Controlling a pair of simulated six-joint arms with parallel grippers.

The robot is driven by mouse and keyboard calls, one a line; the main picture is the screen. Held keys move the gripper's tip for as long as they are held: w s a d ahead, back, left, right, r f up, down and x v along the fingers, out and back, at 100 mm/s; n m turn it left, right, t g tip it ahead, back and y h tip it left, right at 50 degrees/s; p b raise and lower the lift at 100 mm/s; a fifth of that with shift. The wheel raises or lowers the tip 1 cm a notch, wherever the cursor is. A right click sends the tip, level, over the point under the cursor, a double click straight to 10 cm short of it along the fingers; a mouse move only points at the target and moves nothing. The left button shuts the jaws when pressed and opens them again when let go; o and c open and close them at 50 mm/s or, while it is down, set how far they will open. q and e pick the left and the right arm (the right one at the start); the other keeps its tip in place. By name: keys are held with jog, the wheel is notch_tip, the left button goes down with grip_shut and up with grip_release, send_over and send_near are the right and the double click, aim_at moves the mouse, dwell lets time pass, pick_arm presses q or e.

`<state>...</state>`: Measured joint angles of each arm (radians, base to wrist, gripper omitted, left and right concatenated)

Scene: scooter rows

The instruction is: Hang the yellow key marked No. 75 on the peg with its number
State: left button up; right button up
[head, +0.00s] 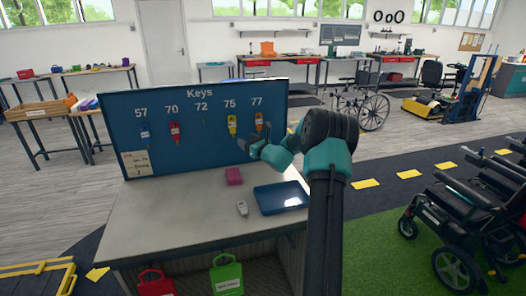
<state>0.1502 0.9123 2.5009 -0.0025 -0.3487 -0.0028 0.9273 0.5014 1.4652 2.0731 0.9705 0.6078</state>
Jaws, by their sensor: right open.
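A blue key board (190,150) titled "Keys" stands at the back of the workbench, with pegs numbered 57, 70, 72, 75 and 77. A yellow key (232,124) hangs under number 75; its own marking is too small to read. My right gripper (249,143) is open in front of the board, just below and right of the yellow key, and appears apart from it. My left gripper is out of view.
A blue key (145,133), red key (174,131) and orange key (259,121) hang under 57, 70 and 77; 72 looks empty. On the bench (165,217) are a pink block (234,177), a pale fob (242,208) and a blue tray (275,200).

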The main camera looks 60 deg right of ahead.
jog(key=s+a, duration=0.1)
jog(key=s, duration=0.8)
jog(key=shift+s+a+f, duration=0.15)
jog(key=shift+a+f, duration=0.1)
jog(key=shift+f, duration=0.2)
